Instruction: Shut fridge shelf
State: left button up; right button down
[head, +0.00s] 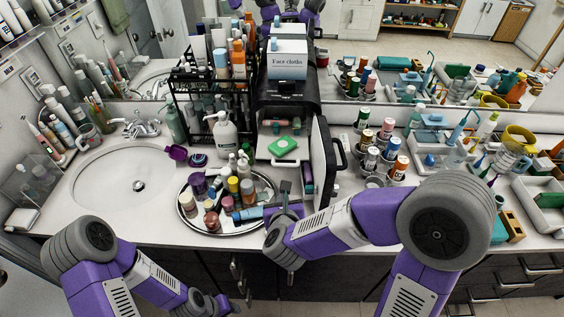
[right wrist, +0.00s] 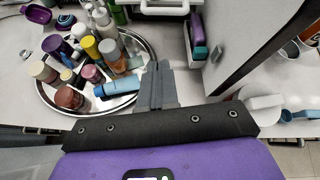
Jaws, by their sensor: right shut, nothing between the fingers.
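The small black fridge (head: 286,98) stands on the vanity with its door (head: 323,165) swung open toward me. Inside, a white shelf (head: 272,157) carries a green item (head: 283,146). The shelf's white front edge (right wrist: 165,8) shows at the top of the right wrist view. My right gripper (head: 285,187) is shut and empty, in front of the shelf and left of the open door. Its closed fingertips (right wrist: 158,68) also show in the right wrist view, apart from the shelf. My left gripper (head: 222,304) is low, in front of the counter; its jaws are unclear.
A round tray (head: 186,209) crowded with bottles and jars sits just left of my right gripper. A sink (head: 90,185) lies farther left. A black rack (head: 180,95) of bottles stands beside the fridge. Cups and bottles crowd the counter right of the door.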

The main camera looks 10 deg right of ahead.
pick_arm(q)
jog(key=shift+w+r, duration=0.25)
jog(key=shift+w, duration=0.05)
pick_arm(e)
jog(key=w+d+f+m, duration=0.1)
jog(key=w+f, duration=0.1)
jog(key=w, duration=0.4)
jog(key=w+d+f+m, duration=0.1)
jog(key=w+d, duration=0.1)
jog(key=w, duration=0.4)
jog(key=shift+w+d+f+h, duration=0.25)
jog(key=shift+d+f+h, duration=0.05)
jog(key=shift+f, duration=0.05)
